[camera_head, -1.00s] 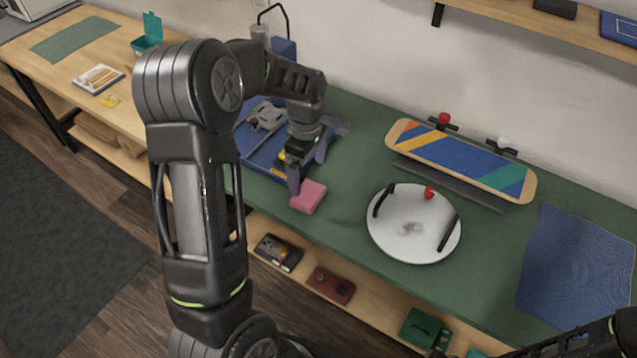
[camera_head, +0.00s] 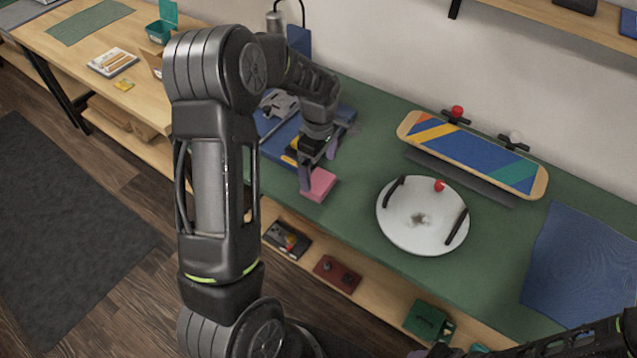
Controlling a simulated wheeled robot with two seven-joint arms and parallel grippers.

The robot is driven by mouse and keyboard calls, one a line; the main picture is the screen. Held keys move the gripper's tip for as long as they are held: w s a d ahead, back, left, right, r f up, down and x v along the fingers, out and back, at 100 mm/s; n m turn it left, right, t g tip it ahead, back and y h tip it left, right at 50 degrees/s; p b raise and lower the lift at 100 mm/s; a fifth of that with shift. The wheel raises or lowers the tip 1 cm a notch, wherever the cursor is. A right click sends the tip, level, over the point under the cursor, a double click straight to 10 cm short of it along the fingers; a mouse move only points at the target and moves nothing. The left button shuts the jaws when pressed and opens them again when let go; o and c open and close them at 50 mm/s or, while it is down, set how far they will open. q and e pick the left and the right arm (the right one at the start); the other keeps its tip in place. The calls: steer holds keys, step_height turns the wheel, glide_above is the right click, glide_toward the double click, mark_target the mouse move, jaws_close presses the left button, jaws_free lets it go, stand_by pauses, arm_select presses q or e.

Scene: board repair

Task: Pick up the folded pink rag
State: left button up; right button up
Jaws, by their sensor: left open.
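The folded pink rag (camera_head: 320,185) is a small pink block on the green work surface, near its front edge and beside the blue tray. My left gripper (camera_head: 319,165) is over the rag's back left side, pointing down, with its fingers apart. One finger is at the rag's left edge and the other is behind it. I cannot tell whether either finger touches the rag. My right arm (camera_head: 590,340) shows at the bottom right corner; its gripper end is dark and mostly cut off by the frame.
A blue tray (camera_head: 275,152) with tools lies behind the gripper. A white round plate (camera_head: 408,236) stands to the right, before a striped skateboard deck (camera_head: 475,152). A blue mat (camera_head: 580,262) lies far right. Green surface between rag and plate is clear.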

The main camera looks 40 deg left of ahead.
mark_target(318, 181)
arm_select(q)
steer(key=shift+f+p, duration=0.6)
steer(key=shift+f, duration=1.75)
steer(key=shift+c, duration=0.2)
steer(key=c, duration=1.2)
